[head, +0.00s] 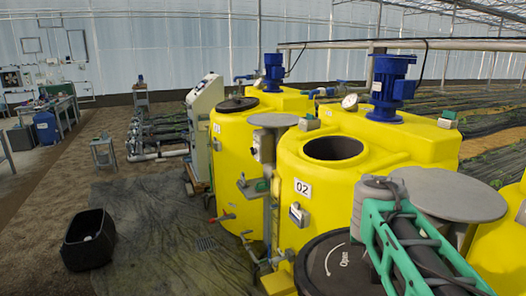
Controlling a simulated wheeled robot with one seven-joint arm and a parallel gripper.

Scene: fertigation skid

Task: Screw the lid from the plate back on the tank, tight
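The yellow tank marked 02 (299,230) stands right of centre, and its round top mouth (335,148) is open with no lid on it. A black lid (338,270) lettered "Open" with an arrow lies at the bottom, over yellow tank wall; my arm partly covers it. A round grey plate (452,192) right of the open mouth looks bare. Another grey plate (273,119), left of the mouth, also looks bare. My green-framed arm crosses the lower right; my gripper does not show.
A farther yellow tank (228,150) wears a black lid (238,104). Blue motors (390,88) stand on the tank tops. Valves and pipes stick out at the tank fronts. A black crate (88,240) stands on the floor at left. The dark ground sheet (150,225) is mostly clear.

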